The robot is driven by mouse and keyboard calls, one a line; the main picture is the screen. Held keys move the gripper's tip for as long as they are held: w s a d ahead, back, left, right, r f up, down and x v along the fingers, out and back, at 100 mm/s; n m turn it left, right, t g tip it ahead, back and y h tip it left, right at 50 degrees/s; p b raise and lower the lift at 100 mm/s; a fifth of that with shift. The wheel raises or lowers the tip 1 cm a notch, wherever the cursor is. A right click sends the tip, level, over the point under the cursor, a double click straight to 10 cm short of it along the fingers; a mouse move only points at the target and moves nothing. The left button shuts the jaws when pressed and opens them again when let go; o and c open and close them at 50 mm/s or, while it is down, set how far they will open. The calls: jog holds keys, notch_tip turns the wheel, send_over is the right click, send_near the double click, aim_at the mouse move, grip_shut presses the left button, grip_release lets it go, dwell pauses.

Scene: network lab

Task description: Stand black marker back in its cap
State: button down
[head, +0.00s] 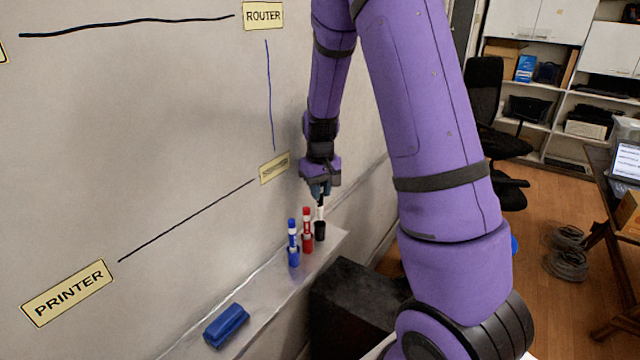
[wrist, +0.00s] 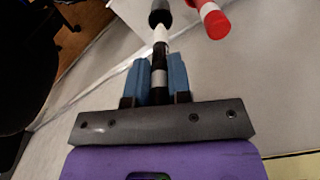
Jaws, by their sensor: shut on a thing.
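My gripper (head: 320,190) is shut on the black marker (head: 321,209), which hangs upright with its white end down. In the wrist view the blue fingers (wrist: 160,78) grip the marker's black and white barrel (wrist: 159,60) from both sides. Its white tapered end points at the black cap (wrist: 160,12). The black cap (head: 320,231) stands on the tray at the right of the row. The marker's lower end is in line with the cap and meets it in both views; I cannot tell whether the tip is inside.
A red marker (head: 307,230) stands close left of the black cap, and a blue marker (head: 293,243) stands beyond it. A blue eraser (head: 226,326) lies on the tray (head: 268,290). The whiteboard (head: 150,120) rises behind the tray. A black box (head: 350,300) is below.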

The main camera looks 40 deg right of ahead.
jog(key=shift+f, duration=2.2)
jog(key=c, duration=1)
grip_release()
jog(key=shift+o, duration=0.2)
notch_tip(320, 180, up, 11)
jog(key=shift+f, duration=0.1)
